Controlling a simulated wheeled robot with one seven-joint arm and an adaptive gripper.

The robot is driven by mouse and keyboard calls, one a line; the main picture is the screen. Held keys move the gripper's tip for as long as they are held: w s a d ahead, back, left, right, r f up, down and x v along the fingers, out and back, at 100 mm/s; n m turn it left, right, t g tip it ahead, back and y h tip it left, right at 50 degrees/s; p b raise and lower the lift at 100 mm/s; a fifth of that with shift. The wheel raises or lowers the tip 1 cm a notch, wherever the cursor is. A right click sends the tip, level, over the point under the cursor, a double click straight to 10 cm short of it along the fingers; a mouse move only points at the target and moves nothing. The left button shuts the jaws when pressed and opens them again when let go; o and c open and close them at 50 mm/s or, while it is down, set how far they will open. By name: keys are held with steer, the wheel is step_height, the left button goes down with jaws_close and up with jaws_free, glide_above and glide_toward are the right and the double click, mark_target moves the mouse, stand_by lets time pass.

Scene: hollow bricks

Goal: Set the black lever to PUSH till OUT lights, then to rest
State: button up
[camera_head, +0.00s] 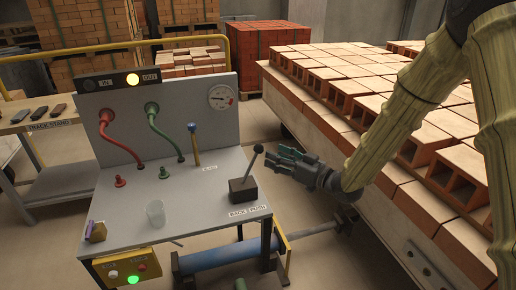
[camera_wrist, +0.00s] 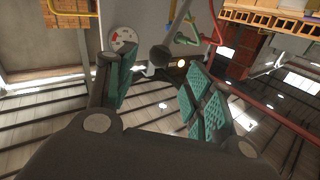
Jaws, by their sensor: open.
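The black lever (camera_head: 251,166) stands on a dark block on the grey console, with the BACK and PUSH labels (camera_head: 248,211) in front of it. It leans to the right, toward the PUSH side. Its round knob shows between my fingers in the wrist view (camera_wrist: 160,55). The OUT lamp (camera_head: 133,79) on the back panel glows yellow; the IN lamp (camera_head: 89,85) is dark. My gripper (camera_head: 283,158) is open, just right of the knob, fingers pointing at it. Whether a finger touches the knob I cannot tell.
A cart of hollow bricks (camera_head: 410,130) lies close on the right, under my arm.

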mark_target(263, 150)
steer(key=p+x, duration=0.1)
steer(key=x, duration=0.7)
jaws_close()
